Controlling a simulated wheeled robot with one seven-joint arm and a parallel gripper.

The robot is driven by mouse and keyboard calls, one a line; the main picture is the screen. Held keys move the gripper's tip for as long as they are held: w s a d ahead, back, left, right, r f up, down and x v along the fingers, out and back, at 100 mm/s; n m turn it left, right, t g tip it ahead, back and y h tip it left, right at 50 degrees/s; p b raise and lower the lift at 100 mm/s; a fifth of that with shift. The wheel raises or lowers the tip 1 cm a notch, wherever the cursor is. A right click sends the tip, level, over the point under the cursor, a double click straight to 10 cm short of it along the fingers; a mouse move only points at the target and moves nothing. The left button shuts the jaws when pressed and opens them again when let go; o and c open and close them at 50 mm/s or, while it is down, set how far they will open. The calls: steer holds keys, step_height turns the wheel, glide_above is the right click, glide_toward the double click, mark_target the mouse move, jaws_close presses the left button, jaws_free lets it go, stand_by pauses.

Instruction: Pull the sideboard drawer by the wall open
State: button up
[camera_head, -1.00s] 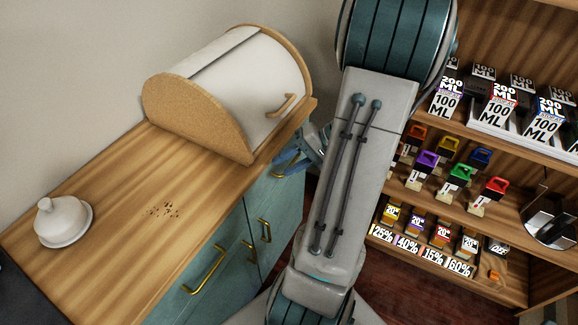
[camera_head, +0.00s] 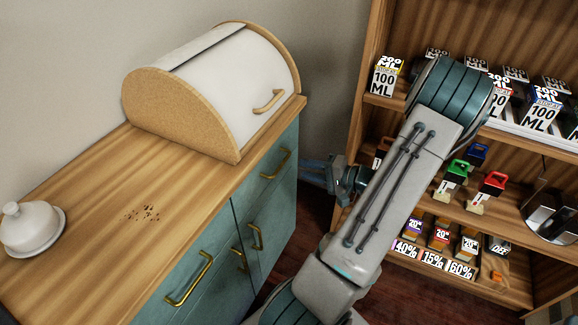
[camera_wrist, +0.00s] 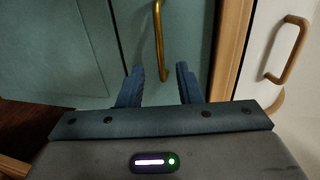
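The teal sideboard (camera_head: 172,272) stands at the left under a wooden top. Its drawer by the wall (camera_head: 283,181) has a brass bar handle (camera_head: 276,163) and looks flush with the front. My gripper (camera_head: 310,173) is just right of this drawer front, pointing at it, with a gap between. In the wrist view my gripper (camera_wrist: 160,84) is open and empty, its two blue fingers apart. The brass handle (camera_wrist: 159,40) is ahead of the fingertips, roughly in line with the space between them. The teal drawer front (camera_wrist: 190,30) shows behind the handle.
A bread box (camera_head: 222,88) and a white covered dish (camera_head: 30,230) stand on the sideboard top. Wooden shelves (camera_head: 372,60) with boxes and coloured-topped bottles stand at the right, close to my arm. Dark floor shows between the two.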

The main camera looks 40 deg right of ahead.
steer(key=x, duration=0.6)
steer(key=shift+w+a, duration=0.15)
steer(key=shift+w, duration=0.2)
jaws_close()
